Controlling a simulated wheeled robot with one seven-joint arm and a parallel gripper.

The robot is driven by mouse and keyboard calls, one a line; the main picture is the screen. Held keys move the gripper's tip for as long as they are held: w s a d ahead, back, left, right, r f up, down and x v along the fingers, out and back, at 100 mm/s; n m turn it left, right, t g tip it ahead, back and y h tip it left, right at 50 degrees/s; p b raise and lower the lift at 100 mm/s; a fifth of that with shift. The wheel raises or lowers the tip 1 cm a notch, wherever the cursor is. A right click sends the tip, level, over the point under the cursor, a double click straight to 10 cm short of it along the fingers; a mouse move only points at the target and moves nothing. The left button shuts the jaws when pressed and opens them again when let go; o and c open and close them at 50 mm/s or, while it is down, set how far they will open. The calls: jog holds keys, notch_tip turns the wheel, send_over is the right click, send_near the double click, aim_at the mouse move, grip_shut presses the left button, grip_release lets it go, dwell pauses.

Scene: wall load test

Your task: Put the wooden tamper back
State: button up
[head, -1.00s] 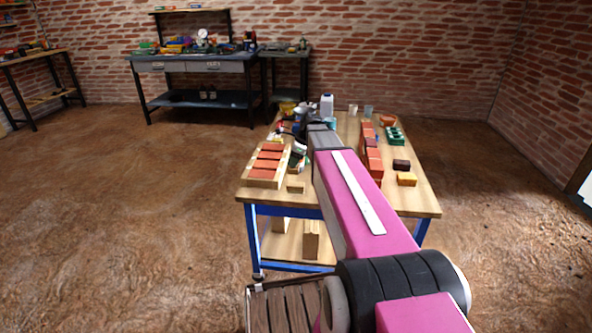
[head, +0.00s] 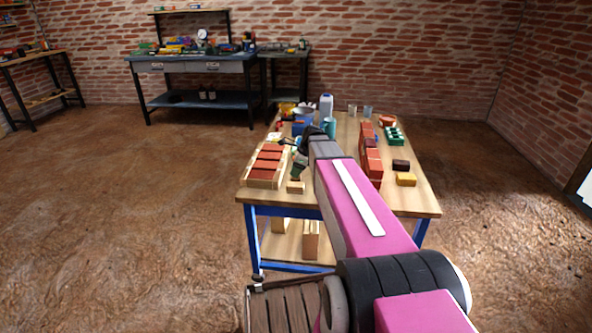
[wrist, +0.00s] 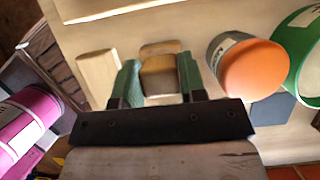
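The wooden tamper (wrist: 160,76) shows in the wrist view as a small brown wooden piece with a paler end. It sits between the two green fingers of my gripper (wrist: 160,82) and appears to touch both, so the gripper looks shut on it. Its far end is hard to make out. In the head view my gripper (head: 298,170) is over the left part of the worktable (head: 405,200), beside the brick tray. The tamper cannot be picked out there.
A tray of red bricks (head: 268,165) lies left of my gripper. A pale wood block (head: 296,187) lies nearer the table's front edge, also in the wrist view (wrist: 100,74). An orange-topped cylinder (wrist: 254,70) and green round container (wrist: 298,52) stand close by. Red bricks (head: 370,160) line the right.

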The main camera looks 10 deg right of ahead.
jog(key=shift+o, duration=1.4)
jog(key=v, duration=1.2)
jog(key=shift+r, duration=0.2)
